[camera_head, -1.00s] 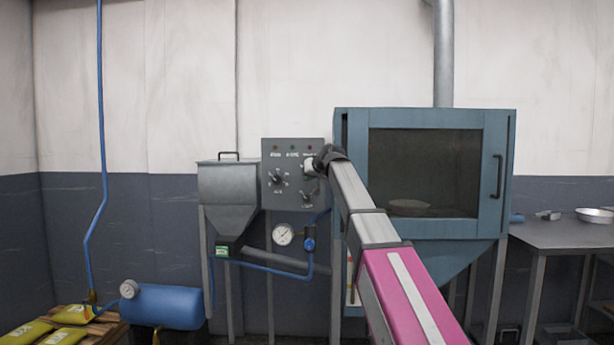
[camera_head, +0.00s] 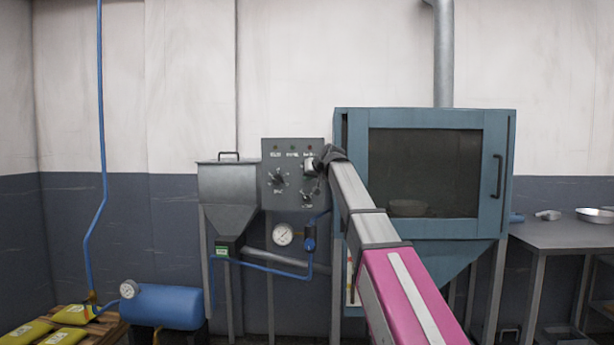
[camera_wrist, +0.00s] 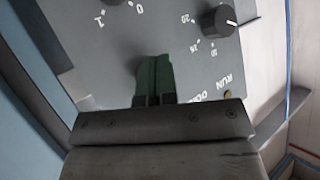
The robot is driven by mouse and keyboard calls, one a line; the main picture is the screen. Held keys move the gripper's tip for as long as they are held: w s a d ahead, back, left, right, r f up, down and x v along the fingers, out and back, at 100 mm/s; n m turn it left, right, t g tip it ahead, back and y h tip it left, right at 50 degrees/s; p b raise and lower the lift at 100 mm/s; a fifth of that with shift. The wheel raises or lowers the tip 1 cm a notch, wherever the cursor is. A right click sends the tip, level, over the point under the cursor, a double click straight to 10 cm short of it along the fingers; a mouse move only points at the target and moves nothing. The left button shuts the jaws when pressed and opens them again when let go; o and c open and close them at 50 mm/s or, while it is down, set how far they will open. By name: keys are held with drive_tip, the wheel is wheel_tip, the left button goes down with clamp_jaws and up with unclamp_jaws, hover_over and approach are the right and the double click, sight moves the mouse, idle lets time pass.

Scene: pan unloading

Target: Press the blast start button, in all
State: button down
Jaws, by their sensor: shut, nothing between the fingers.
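The grey control panel (camera_head: 268,205) stands left of the blue blast cabinet (camera_head: 524,112). My gripper (camera_head: 309,166) is at the panel's upper right, its fingers shut and empty. In the wrist view my gripper (camera_wrist: 154,80) shows green finger pads close together, pointing at the panel face (camera_wrist: 105,62). I cannot tell whether the tips touch it. The blast start button is not clearly visible; the fingers cover that part of the panel. A dark knob (camera_wrist: 217,21) with a number scale and a "RUN" label show beside the fingers. A pan (camera_head: 408,208) shows dimly behind the cabinet window.
A hopper (camera_head: 228,185) and a pressure gauge (camera_head: 283,235) are left of and below the panel. A blue tank (camera_head: 165,307) and yellow bags (camera_head: 70,314) are at lower left. A metal table (camera_head: 560,236) with a shallow pan (camera_head: 594,215) stands at right.

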idle(0.3)
drive_tip(key=shift+w, duration=0.4)
